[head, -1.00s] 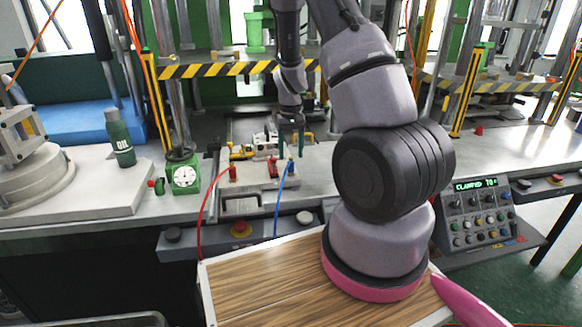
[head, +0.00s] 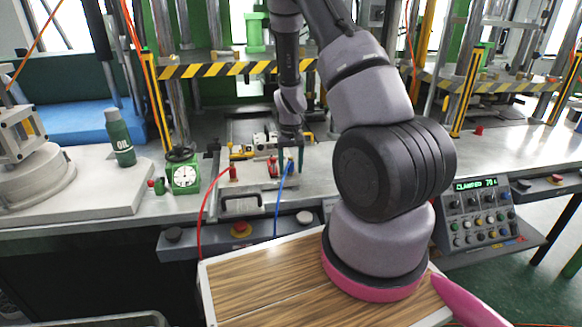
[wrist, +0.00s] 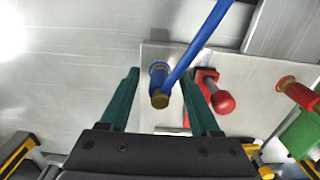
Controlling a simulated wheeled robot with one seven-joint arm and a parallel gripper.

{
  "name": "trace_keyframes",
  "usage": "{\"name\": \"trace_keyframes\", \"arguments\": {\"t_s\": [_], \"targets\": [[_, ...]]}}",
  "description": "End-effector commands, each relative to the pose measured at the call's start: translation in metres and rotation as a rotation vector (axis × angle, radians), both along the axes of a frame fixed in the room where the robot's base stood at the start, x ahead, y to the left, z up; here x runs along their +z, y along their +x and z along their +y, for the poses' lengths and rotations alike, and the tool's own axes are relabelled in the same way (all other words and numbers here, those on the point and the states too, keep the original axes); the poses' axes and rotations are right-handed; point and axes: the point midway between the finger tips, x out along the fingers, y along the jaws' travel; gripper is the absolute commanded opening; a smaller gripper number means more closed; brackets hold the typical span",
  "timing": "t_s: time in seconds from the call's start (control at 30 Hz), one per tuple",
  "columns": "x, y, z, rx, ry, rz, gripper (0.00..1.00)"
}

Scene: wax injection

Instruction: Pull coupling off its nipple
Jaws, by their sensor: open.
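The blue coupling (wrist: 160,82) sits at the end of a blue hose (wrist: 200,40), with a brass-coloured end facing the wrist camera. My gripper (wrist: 159,73) is open, with one teal finger on each side of the coupling and a visible gap to both. In the head view my gripper (head: 291,160) is low over the fixture, at the top of the blue hose (head: 280,198). The nipple under the coupling is hidden.
A red-handled clamp (wrist: 222,102) stands close beside the right finger. A red coupling (wrist: 298,92) is farther right; its red hose (head: 203,205) loops off the bench front. A green gauge (head: 184,175) and oil bottle (head: 120,140) stand left. A control panel (head: 482,212) reads clamped.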

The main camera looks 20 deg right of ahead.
Motion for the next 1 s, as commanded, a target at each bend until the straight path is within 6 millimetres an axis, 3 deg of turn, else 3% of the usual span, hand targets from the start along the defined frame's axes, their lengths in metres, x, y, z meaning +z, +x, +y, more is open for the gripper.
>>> {"name": "trace_keyframes", "arguments": {"t_s": [0.7,0.87,1.0], "targets": [[0.0002,0.0,0.0,0.001,0.0,0.0,0.63],[0.0002,0.0,0.0,0.001,0.0,0.0,0.02],[0.0002,0.0,0.0,0.0,0.0,0.0,0.0]]}}
